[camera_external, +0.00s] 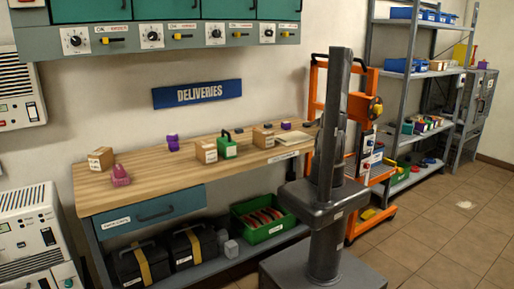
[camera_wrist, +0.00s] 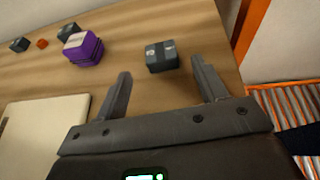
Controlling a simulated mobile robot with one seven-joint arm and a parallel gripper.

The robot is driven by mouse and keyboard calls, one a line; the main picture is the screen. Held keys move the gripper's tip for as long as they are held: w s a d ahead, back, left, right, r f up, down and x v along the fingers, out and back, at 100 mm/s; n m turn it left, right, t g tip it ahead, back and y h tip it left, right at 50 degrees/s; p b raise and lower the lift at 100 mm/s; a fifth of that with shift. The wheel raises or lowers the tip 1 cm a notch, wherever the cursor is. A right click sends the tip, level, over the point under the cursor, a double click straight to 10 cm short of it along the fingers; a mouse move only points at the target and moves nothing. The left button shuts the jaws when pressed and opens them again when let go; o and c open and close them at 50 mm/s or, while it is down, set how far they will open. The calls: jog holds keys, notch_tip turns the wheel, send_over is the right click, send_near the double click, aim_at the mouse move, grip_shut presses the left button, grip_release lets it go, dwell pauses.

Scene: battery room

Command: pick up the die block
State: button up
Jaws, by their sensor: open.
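A small dark grey block (camera_wrist: 161,58) with lighter marks on its top lies on the wooden bench top in the wrist view; it looks like the die block. My gripper (camera_wrist: 160,69) is open and empty. Its two fingers are spread wide, one to the left and one to the right of the block in the picture, with the block just beyond or between the tips. I cannot tell the height of the tips above the bench. In the external view my gripper does not show clearly, and I cannot single out the block there.
A purple block (camera_wrist: 83,48) lies left of the left finger. Small dark blocks (camera_wrist: 19,45) and an orange piece (camera_wrist: 42,43) lie farther left. A flat cream item (camera_wrist: 45,124) is at lower left. The bench (camera_external: 140,184) ends near an orange frame (camera_external: 362,106).

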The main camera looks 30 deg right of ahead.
jog(key=x, duration=0.5)
jog(key=shift+r, duration=0.1)
jog(key=c, duration=1.3)
jog(key=shift+o, duration=0.2)
jog(key=shift+d, duration=0.1)
